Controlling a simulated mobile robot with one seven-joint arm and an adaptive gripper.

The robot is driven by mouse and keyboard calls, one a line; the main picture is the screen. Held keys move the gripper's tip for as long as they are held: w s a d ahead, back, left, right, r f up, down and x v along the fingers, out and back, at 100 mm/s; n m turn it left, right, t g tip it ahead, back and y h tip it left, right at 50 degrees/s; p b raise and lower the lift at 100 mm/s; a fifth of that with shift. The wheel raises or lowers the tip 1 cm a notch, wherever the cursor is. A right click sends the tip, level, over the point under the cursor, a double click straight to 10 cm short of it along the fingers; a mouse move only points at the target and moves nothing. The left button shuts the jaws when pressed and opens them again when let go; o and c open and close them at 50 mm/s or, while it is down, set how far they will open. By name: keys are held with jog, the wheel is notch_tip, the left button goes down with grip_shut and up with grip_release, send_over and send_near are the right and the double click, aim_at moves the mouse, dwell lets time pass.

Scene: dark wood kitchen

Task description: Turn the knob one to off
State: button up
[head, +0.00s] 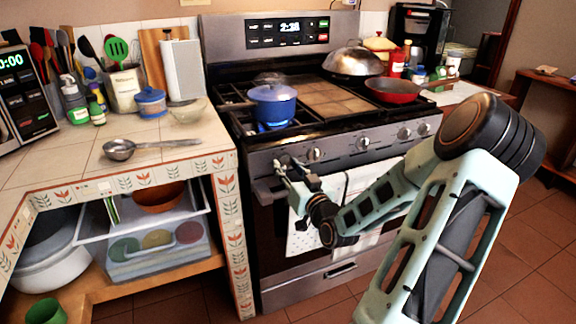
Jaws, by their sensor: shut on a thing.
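The stove (262,157) stands in the middle of the head view, with a row of knobs along its front panel. My gripper (285,166) is at the left end of this row, shut on the leftmost knob. The gripper's fingers hide most of that knob, so its angle cannot be read. The second knob (315,154) is just to the right of the gripper, apart from it. A blue pot (272,106) with a lid sits on the front left burner. A blue flame (275,127) shows below it.
Towels (363,182) hang on the oven door handle below my forearm. A red pan (393,91) and a domed lid (352,62) are on the right burners. A ladle (122,149) lies on the tiled counter (50,165) at left. The floor before the oven is clear.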

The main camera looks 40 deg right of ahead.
jog(key=m+p, duration=0.2)
jog(key=m, duration=0.1)
jog(key=m+p, duration=0.1)
jog(key=m, duration=0.2)
jog(key=shift+a+r+p, duration=0.1)
jog(key=shift+r+p, duration=0.1)
jog(key=shift+p, duration=0.2)
jog(key=m+p, duration=0.3)
jog(key=m, duration=0.3)
jog(key=shift+a+r+m, duration=0.1)
jog(key=shift+m, duration=0.2)
jog(key=m+p, duration=0.3)
jog(key=m, duration=0.3)
jog(key=shift+r, duration=0.1)
jog(key=m+p, duration=0.1)
jog(key=m, duration=0.5)
jog(key=shift+m, duration=0.3)
jog(key=o, duration=1.2)
jog(key=shift+c, duration=0.2)
jog(key=v, duration=1.2)
